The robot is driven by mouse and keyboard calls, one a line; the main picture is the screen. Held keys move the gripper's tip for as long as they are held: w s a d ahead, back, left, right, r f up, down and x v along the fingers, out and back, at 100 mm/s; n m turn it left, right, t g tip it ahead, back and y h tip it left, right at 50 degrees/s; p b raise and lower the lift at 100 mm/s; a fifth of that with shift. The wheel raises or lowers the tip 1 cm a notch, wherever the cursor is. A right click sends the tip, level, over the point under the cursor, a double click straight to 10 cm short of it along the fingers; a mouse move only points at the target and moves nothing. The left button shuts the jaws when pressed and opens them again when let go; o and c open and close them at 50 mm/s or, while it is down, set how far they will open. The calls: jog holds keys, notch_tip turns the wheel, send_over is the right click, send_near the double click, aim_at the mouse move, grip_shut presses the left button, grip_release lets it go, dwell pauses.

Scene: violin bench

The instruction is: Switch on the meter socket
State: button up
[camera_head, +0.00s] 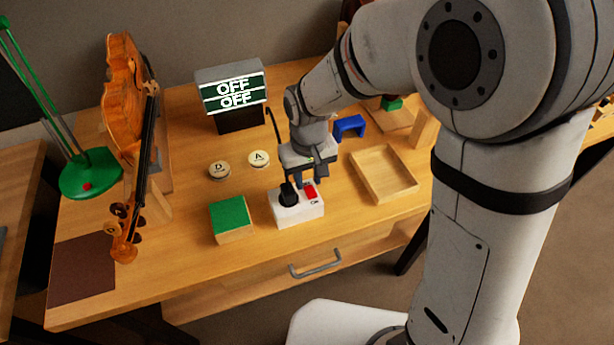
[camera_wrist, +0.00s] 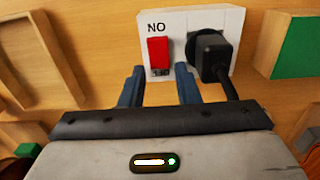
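The meter socket (camera_head: 297,209) is a white block near the front of the bench, with a red rocker switch (camera_head: 311,192) and a black plug (camera_head: 288,196) in it. In the wrist view the socket (camera_wrist: 183,17) shows the red switch (camera_wrist: 158,50) beside an upside-down "ON" label, and the plug (camera_wrist: 210,52) to its right. My gripper (camera_head: 305,184) is just above the socket. In the wrist view its fingers (camera_wrist: 160,74) are apart and empty, one on each side of the switch's line. Contact with the switch cannot be told. The meter display (camera_head: 232,92) reads OFF on both lines.
A green-topped block (camera_head: 231,218) stands left of the socket. A shallow wooden tray (camera_head: 385,173) and a blue bracket (camera_head: 349,127) lie to the right. Round D (camera_head: 219,170) and A (camera_head: 259,158) discs lie behind. A violin (camera_head: 130,110) stands at left.

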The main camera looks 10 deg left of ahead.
jog(key=shift+f, duration=0.35)
jog(key=shift+c, duration=0.6)
grip_shut()
jog(key=shift+f+b, duration=0.1)
jog(key=shift+b, duration=0.3)
jog(key=shift+s+d+t+y+b, duration=0.15)
jog(key=shift+t+y+b, duration=0.35)
jog(key=shift+b, duration=0.65)
jog(key=shift+s+d+r+t+y+b, duration=0.1)
jog(key=shift+s+r+t+y+b, duration=0.15)
jog(key=shift+t+b, duration=0.7)
